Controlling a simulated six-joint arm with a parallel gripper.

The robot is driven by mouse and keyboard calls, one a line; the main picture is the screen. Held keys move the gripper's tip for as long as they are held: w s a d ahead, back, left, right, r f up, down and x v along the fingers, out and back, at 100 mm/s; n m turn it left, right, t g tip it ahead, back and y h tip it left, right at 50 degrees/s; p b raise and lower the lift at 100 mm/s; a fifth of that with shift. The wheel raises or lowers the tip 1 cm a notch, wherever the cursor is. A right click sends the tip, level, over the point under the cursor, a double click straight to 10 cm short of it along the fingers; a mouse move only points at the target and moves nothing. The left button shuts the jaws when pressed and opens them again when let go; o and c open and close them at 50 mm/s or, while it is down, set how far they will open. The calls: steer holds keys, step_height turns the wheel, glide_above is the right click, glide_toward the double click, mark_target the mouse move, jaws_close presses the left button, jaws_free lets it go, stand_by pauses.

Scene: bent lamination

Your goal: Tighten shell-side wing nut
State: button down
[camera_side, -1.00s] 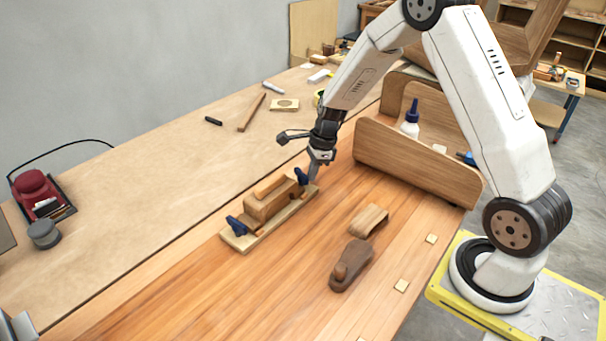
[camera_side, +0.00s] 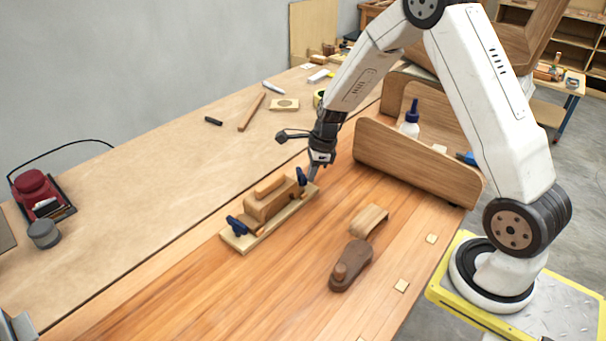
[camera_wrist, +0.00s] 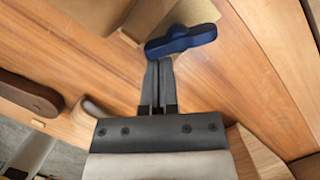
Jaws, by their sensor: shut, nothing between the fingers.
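A wooden bending form (camera_side: 265,203) sits on a pale base board (camera_side: 240,244) on the bench. A blue wing nut (camera_side: 302,176) is at the board's end nearer my gripper, and a second blue wing nut (camera_side: 236,225) is at the other end. My gripper (camera_side: 314,178) is shut and empty, pointing down beside the nearer wing nut. In the wrist view the fingertips (camera_wrist: 165,62) are together just below the blue wing nut (camera_wrist: 181,40), at its edge. I cannot tell whether they touch it.
A curved wooden piece (camera_side: 369,221) and a dark brown block plane-like tool (camera_side: 350,267) lie to the right. A wooden tray (camera_side: 415,165) with a glue bottle (camera_side: 410,122) stands behind. The bench front is mostly clear.

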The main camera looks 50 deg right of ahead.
steer(key=shift+a+m+t+h, duration=0.15)
steer(key=shift+a+m, duration=0.1)
steer(key=shift+m, duration=0.7)
steer(key=shift+a+m+t+h, duration=0.15)
steer(key=shift+a+m, duration=0.1)
steer(key=shift+m, duration=0.7)
stand_by(1.0)
steer(key=shift+w+a+m+h, duration=0.1)
steer(key=shift+a+m+h, duration=0.1)
steer(key=shift+m, duration=0.5)
steer(key=shift+w+a+m+h, duration=0.1)
steer(key=shift+a+m, duration=0.1)
steer(key=shift+m, duration=0.5)
stand_by(3.7)
